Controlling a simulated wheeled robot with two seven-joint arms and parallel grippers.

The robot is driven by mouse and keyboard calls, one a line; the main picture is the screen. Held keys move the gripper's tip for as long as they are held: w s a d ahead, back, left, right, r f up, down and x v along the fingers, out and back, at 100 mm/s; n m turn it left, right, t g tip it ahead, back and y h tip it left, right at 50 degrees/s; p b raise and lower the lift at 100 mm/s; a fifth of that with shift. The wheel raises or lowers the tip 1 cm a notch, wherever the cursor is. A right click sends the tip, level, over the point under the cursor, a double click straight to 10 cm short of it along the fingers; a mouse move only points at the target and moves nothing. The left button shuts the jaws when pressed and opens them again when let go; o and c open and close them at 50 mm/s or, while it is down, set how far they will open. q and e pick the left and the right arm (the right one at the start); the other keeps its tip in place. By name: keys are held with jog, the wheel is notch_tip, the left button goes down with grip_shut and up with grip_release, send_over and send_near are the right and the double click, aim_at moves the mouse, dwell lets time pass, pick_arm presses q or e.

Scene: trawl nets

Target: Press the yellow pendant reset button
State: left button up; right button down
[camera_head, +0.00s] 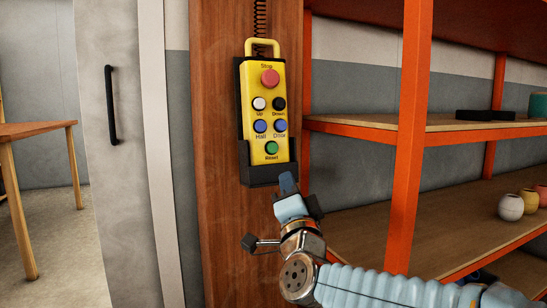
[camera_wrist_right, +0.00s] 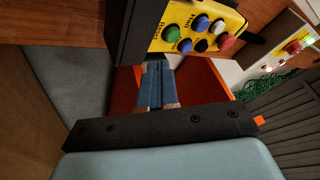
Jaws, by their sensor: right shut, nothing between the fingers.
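The yellow pendant (camera_head: 267,85) hangs upright in a black holder (camera_head: 260,172) on a brown wooden post. It has a red Stop button, white and black Up and Down buttons, two blue buttons, and a green Reset button (camera_head: 271,148) at the bottom. My right gripper (camera_head: 287,182) is shut and empty, its fingertips just below and right of the Reset button, near the holder's lower edge. In the right wrist view, the closed blue fingers (camera_wrist_right: 154,85) point toward the pendant (camera_wrist_right: 190,42), beside the black holder; the green button (camera_wrist_right: 172,34) shows there. Contact is not visible. My left gripper is out of view.
An orange-framed shelf (camera_head: 410,130) with wooden boards stands close on the right, near my right arm. It holds black items and small round pots (camera_head: 511,206). A grey door with a black handle (camera_head: 111,105) and a wooden table (camera_head: 35,130) are on the left.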

aim_at(272, 148)
jog(key=s+d+r+m+t+h, duration=0.1)
jog(key=s+d+r+m+h, duration=0.1)
jog(key=r, duration=0.5)
jog(key=shift+s+m+t+b, duration=0.35)
jog(key=shift+s+m, duration=0.25)
jog(key=shift+s, duration=0.35)
jog(key=shift+w, duration=0.1)
jog(key=shift+w+a+f+p, duration=0.2)
jog(key=shift+w+a+p, duration=0.3)
jog(key=shift+w, duration=0.85)
jog(key=shift+w+a+f+p, duration=0.25)
jog(key=shift+w+a+p, duration=0.25)
jog(key=shift+w, duration=0.8)
jog(key=shift+w+a+f+p, duration=0.2)
jog(key=shift+w+a+p, duration=0.3)
jog(key=shift+w, duration=0.85)
jog(key=shift+a, duration=0.1)
jog(key=shift+w+a+f+b, duration=0.1)
jog(key=shift+w+b, duration=0.15)
jog(key=shift+b, duration=0.15)
jog(key=shift+w, duration=0.1)
